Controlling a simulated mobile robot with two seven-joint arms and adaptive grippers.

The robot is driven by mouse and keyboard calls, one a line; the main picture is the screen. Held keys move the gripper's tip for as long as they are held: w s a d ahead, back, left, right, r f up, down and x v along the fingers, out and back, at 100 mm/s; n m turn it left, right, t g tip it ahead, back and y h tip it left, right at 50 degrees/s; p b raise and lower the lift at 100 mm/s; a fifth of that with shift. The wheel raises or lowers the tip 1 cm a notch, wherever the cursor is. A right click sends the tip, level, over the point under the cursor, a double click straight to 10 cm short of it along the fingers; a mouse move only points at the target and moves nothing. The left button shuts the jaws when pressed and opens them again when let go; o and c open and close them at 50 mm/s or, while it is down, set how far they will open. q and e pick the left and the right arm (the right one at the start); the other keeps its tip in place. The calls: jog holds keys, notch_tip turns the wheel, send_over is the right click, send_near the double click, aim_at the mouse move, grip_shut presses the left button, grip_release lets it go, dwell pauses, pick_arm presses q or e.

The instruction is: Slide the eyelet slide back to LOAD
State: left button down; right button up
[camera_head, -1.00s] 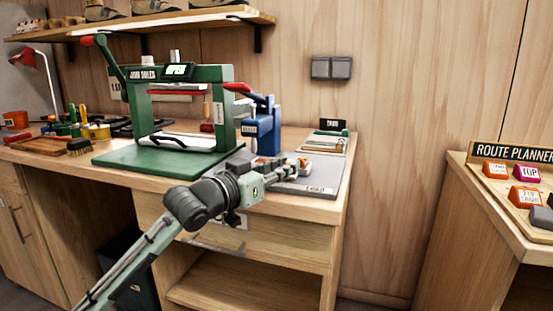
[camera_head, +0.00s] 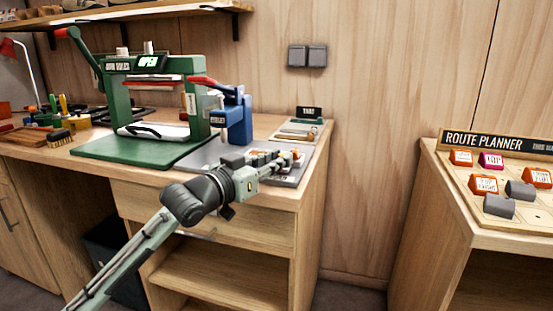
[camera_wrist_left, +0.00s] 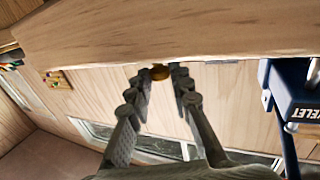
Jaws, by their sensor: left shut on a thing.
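The blue eyelet press (camera_head: 237,122) stands on the workbench, right of the green press. It also shows at the right edge of the left wrist view (camera_wrist_left: 292,85), with part of its EYELET label. My left gripper (camera_head: 294,158) is low over the grey plate (camera_head: 288,180), in front and to the right of the blue press. In the left wrist view its fingers (camera_wrist_left: 160,78) close around a small brass-coloured knob (camera_wrist_left: 160,72), which looks like part of the eyelet slide. The fingers hide most of the slide, and the plate's lettering is hard to read. My right gripper is out of view.
The green sole press (camera_head: 150,100), reading OPEN, stands left of the blue press. A small tray (camera_head: 300,130) lies behind my gripper. The route planner stand (camera_head: 470,200) is at the right, across a gap from the bench (camera_head: 240,185).

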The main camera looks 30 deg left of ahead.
pick_arm(q)
jog(key=shift+d, duration=0.2)
jog(key=c, duration=1.4)
grip_release()
jog(key=shift+d, duration=0.15)
jog(key=shift+s, duration=0.15)
jog(key=s+a, duration=0.2)
jog(key=s, duration=0.9)
jog(key=shift+s, duration=0.25)
